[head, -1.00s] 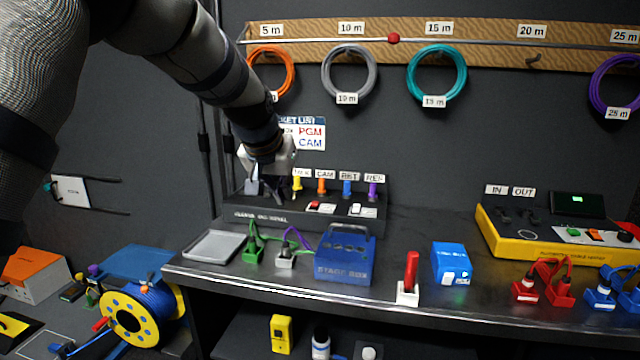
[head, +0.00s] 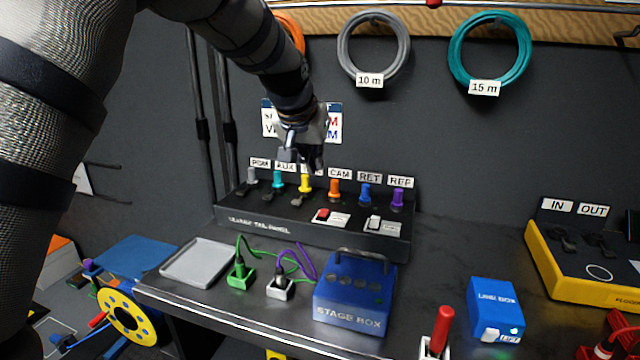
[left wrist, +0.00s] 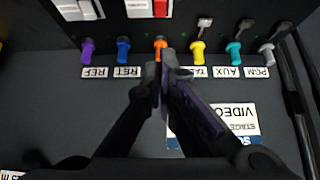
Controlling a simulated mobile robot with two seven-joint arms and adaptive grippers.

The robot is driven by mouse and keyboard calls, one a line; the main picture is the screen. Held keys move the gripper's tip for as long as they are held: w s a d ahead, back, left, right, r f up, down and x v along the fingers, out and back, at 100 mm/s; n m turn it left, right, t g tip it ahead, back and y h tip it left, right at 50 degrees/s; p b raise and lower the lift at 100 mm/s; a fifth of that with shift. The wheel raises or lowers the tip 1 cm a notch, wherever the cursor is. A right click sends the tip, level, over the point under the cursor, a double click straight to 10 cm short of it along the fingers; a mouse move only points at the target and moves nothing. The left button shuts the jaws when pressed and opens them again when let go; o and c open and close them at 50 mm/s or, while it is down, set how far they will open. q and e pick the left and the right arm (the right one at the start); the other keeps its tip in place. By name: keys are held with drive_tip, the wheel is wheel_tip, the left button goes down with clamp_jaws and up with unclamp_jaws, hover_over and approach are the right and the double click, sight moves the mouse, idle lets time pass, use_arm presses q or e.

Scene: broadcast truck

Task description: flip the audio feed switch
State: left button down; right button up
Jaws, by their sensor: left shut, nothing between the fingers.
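The dark tail panel (head: 262,225) stands at the back of the bench. It bears a red rocker switch (head: 322,214) and a white rocker switch (head: 374,223), each with a small plate too blurred to read. I cannot tell which one is the audio feed switch. In the left wrist view the red switch (left wrist: 160,8) and the white switch (left wrist: 88,10) are at the top edge, partly cut off. My left gripper (head: 306,166) is shut and empty, above the row of coloured connectors, behind the switches. Its fingertips (left wrist: 162,58) show near the orange connector (left wrist: 160,42). My right gripper is not in view.
Labelled connectors, such as the purple one (head: 397,197), line the panel's back. A grey tray (head: 200,263), a blue stage box (head: 352,295) and a red lever (head: 442,328) stand in front. The wall sign (left wrist: 240,118) is close to my left gripper.

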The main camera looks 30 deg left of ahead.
use_arm(q)
drive_tip(key=b, duration=0.2)
hover_over(323, 214)
drive_tip(key=f, duration=0.8)
drive_tip(key=shift+w+a+f, duration=0.1)
drive_tip(key=shift+w+f, duration=0.1)
drive_tip(key=shift+w, duration=0.05)
drive_tip(key=shift+s+f+p, duration=0.25)
drive_tip(key=shift+f+p, duration=0.15)
drive_tip(key=shift+f, duration=0.45)
drive_tip(key=shift+s+f, duration=0.1)
drive_tip(key=shift+f, duration=0.55)
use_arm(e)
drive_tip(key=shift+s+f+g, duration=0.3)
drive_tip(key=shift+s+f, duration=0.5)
